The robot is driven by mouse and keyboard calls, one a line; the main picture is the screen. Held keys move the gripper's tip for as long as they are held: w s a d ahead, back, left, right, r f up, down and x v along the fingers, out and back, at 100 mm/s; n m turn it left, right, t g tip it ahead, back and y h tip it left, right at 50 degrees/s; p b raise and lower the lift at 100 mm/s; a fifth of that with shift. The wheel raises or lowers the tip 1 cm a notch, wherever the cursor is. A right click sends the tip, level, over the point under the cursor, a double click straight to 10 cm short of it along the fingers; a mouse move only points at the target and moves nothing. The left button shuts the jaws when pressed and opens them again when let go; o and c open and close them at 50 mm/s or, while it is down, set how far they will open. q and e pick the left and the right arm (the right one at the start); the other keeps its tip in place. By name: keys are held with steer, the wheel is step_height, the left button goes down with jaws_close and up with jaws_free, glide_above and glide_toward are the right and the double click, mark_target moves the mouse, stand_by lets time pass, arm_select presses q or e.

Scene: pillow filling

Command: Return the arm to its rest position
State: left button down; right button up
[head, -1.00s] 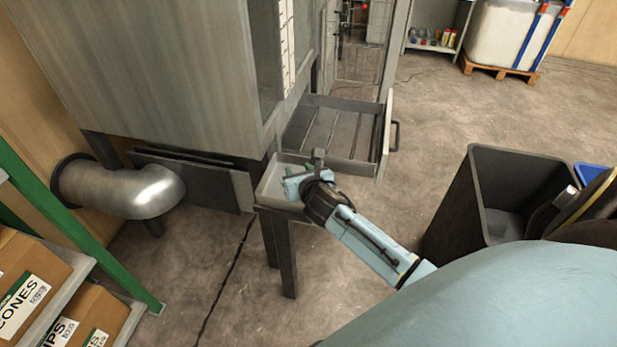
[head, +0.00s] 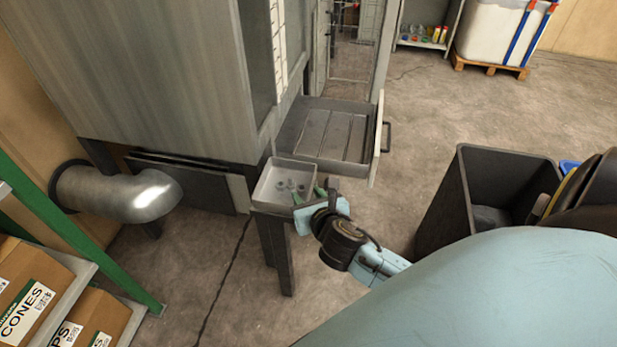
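My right gripper (head: 309,194) is at the front right edge of a small light-grey tray (head: 268,186). Its two green fingertips are spread apart, and I see nothing held between them. The wrist is black and light blue, and the arm comes in from the lower right. My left gripper is not in view.
A black bin (head: 490,195) stands at right. Boxes (head: 35,290) fill a green-framed shelf at lower left.

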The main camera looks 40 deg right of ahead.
steer(key=shift+f, duration=0.1)
steer(key=s+f+m+g+y, duration=0.1)
steer(key=s+f+m+g, duration=0.35)
steer(key=f, duration=0.75)
steer(key=s+f+m+g+y, duration=0.1)
steer(key=s+f+m, duration=0.6)
steer(key=f, duration=0.5)
steer(key=s+f+m+g, duration=0.2)
steer(key=s+f+m, duration=0.3)
steer(key=s, duration=0.4)
steer(key=s+f+m+g, duration=0.2)
steer(key=s+f+m, duration=0.3)
steer(key=s+m, duration=0.2)
steer(key=s+f+m+g+y, duration=0.1)
steer(key=s+f+m, duration=0.4)
steer(key=s, duration=0.6)
steer(key=shift+d+f+m+g, duration=0.25)
steer(key=shift+d+m+g, duration=0.1)
steer(key=shift+m+g, duration=0.3)
